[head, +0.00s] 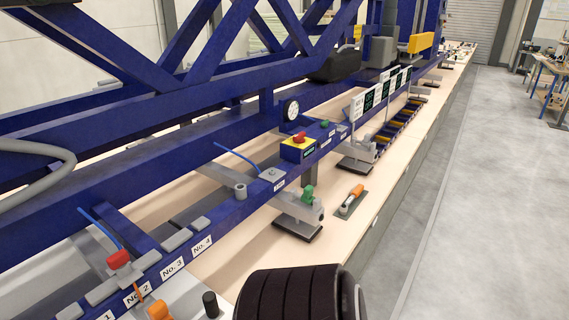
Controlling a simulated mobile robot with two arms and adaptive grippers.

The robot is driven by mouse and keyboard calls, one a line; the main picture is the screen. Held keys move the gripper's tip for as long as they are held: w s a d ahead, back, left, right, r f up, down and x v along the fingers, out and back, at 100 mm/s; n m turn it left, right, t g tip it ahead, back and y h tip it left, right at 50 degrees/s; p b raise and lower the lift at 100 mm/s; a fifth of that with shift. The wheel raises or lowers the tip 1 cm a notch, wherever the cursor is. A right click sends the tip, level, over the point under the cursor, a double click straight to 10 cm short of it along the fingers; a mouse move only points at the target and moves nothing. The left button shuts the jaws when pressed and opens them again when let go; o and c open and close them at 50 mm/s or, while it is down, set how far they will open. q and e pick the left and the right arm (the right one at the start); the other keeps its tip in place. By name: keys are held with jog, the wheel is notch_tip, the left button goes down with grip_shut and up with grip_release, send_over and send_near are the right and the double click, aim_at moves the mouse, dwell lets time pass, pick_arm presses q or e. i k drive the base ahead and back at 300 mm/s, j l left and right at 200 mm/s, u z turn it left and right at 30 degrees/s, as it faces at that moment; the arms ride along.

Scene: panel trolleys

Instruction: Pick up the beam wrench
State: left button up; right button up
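A small tool with an orange handle (356,191) and a pale metal end lies on a dark grey pad on the cream bench top, right of the middle of the head view. It may be the beam wrench, but it is too small to tell for sure. Nothing touches it from above. No fingertips of my left or right gripper show in this view. A black ribbed part at the bottom centre hides some of the near bench.
The blue truss frame (120,120) runs along the bench's left side. Grey feet with dark pads (298,227) stand near the tool. A yellow box with a red button (298,148) sits on the blue rail. The grey floor (490,200) at right is clear.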

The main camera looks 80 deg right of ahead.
aim_at(343, 208)
jog(key=z, duration=3.15)
jog(key=i+u, duration=0.1)
jog(key=u, duration=0.5)
jog(key=i+l+u, duration=0.45)
jog(key=l, duration=0.25)
jog(key=i+l+u, duration=0.25)
jog(key=l, duration=0.15)
jog(key=i+l+u, duration=0.2)
jog(key=l, duration=0.2)
jog(key=k, duration=0.1)
